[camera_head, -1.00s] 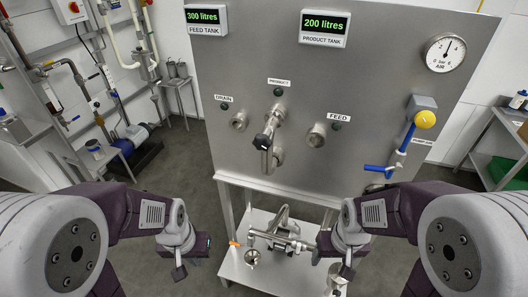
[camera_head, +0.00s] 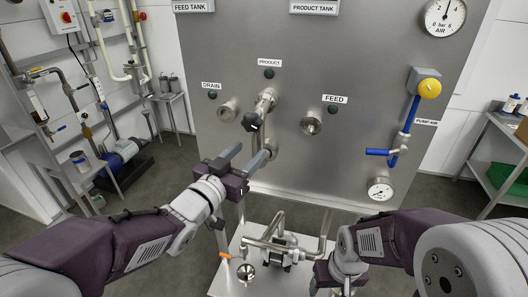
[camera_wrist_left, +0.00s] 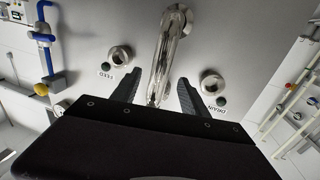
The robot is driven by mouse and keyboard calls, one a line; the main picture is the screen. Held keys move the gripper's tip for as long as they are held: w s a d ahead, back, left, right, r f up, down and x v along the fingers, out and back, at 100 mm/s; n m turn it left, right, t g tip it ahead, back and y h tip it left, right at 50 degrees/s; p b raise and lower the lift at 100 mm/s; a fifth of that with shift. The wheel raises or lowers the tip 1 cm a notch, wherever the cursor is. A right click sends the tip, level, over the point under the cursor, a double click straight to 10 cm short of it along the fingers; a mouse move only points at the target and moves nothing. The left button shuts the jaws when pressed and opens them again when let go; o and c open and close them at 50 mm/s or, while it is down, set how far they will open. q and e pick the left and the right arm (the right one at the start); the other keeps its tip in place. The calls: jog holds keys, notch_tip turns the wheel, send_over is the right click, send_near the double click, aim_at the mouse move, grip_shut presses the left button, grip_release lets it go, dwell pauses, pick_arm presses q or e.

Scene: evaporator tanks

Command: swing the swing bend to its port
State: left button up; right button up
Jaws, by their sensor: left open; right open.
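The swing bend (camera_head: 265,103) is a bright steel pipe on the steel panel, with its upper end at the PRODUCT port and a dark knob (camera_head: 251,121) in front. Its lower part is partly hidden by my left gripper. The DRAIN port (camera_head: 228,110) is to its left and the FEED port (camera_head: 312,122) to its right. My left gripper (camera_head: 243,157) is open, just below the knob. In the left wrist view, the bend (camera_wrist_left: 172,45) shows upside down between the two open fingers (camera_wrist_left: 157,92), with no visible grip. My right gripper (camera_head: 325,277) is low, beside the pump, its fingers barely visible.
A pump with pipework (camera_head: 280,243) stands on a low steel shelf (camera_head: 228,270) under the panel. A blue-handled air valve (camera_head: 380,152) with a yellow knob and a gauge (camera_head: 381,190) are at right. The panel front between the FEED port and air valve is clear.

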pick_arm(q)
jog(key=shift+w, duration=0.1)
jog(key=p+x, duration=0.1)
jog(key=x, duration=0.8)
grip_shut()
dwell(1.2)
